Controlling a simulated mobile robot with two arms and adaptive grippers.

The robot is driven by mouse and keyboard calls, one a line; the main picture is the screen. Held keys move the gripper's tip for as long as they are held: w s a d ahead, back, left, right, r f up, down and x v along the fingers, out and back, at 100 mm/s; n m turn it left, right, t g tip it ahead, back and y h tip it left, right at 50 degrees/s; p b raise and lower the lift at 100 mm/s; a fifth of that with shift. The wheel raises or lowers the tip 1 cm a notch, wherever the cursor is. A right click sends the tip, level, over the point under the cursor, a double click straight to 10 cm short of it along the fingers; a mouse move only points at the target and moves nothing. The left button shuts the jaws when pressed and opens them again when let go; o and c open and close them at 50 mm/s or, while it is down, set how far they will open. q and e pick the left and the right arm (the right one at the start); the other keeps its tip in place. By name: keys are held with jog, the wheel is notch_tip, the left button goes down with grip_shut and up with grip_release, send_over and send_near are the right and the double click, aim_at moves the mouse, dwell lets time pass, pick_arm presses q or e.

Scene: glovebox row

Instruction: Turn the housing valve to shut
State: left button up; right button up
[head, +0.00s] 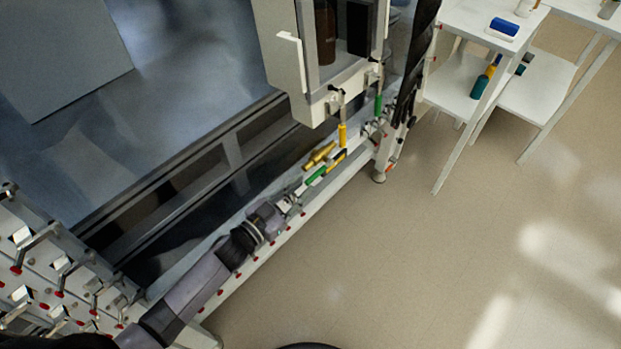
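My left gripper (290,202) reaches along the pale ledge from the lower left. It is small in the picture, and I cannot tell whether its fingers are open or shut. Just beyond its tips lie a green handle (315,176) and a yellow handle (336,160); I cannot tell whether the fingers touch the green one. A brass-coloured fitting (319,155) is beside them. A lever with a yellow grip (342,135) hangs below the white housing (285,65), and one with a green grip (378,105) hangs further right. Which one is the housing valve is unclear. My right gripper is not in view.
The pale ledge (350,170) runs along the glovebox front. A rack with several metal hooks (70,270) stands at lower left. A black ribbed column (415,60) rises beside the housing. White shelves (455,95) with small items stand at upper right. The floor (430,260) is clear.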

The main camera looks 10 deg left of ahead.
aim_at(310, 178)
pick_arm(q)
jog(key=shift+x, duration=2.1)
jog(key=shift+c, duration=0.2)
grip_shut()
